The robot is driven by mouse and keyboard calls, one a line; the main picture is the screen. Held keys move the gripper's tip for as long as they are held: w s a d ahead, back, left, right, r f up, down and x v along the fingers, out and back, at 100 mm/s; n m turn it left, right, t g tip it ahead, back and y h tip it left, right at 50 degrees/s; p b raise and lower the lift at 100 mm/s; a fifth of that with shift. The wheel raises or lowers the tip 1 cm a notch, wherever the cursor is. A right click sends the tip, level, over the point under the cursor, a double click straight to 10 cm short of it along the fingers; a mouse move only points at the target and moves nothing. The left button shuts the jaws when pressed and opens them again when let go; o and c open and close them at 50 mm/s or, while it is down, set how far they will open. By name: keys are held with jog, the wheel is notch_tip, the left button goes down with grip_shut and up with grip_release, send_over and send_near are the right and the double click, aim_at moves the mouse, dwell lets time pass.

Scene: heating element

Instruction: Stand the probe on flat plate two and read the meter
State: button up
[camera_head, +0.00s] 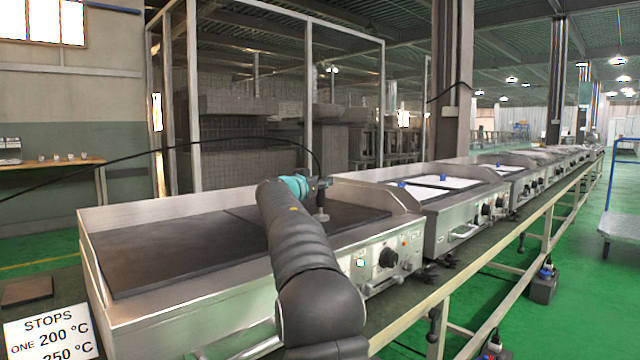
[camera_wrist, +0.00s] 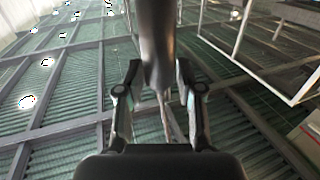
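The probe (camera_head: 322,203) is a grey upright rod with a wider foot. Its foot appears to rest on or just above the right dark flat plate (camera_head: 355,215) of the near griddle; contact is too small to tell. My gripper (camera_head: 318,183) is at the probe's upper part. In the wrist view, my gripper's fingers (camera_wrist: 158,78) close in on both sides of the dark probe body (camera_wrist: 156,40). A larger dark plate (camera_head: 165,250) lies left of a seam. No number shows on either plate. I cannot make out a meter reading.
A sign (camera_head: 50,335) at lower left reads "STOPS ONE 200 °C" and "250 °C". A black cable (camera_head: 150,150) arcs to the probe. The griddle has raised steel walls and a front knob (camera_head: 388,257). More griddles (camera_head: 450,190) stand along the bench to the right.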

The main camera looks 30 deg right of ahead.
jog(key=shift+o, duration=0.3)
jog(key=shift+r, duration=0.1)
jog(key=shift+r, duration=0.15)
jog(key=b+v, duration=0.3)
jog(key=v, duration=0.9)
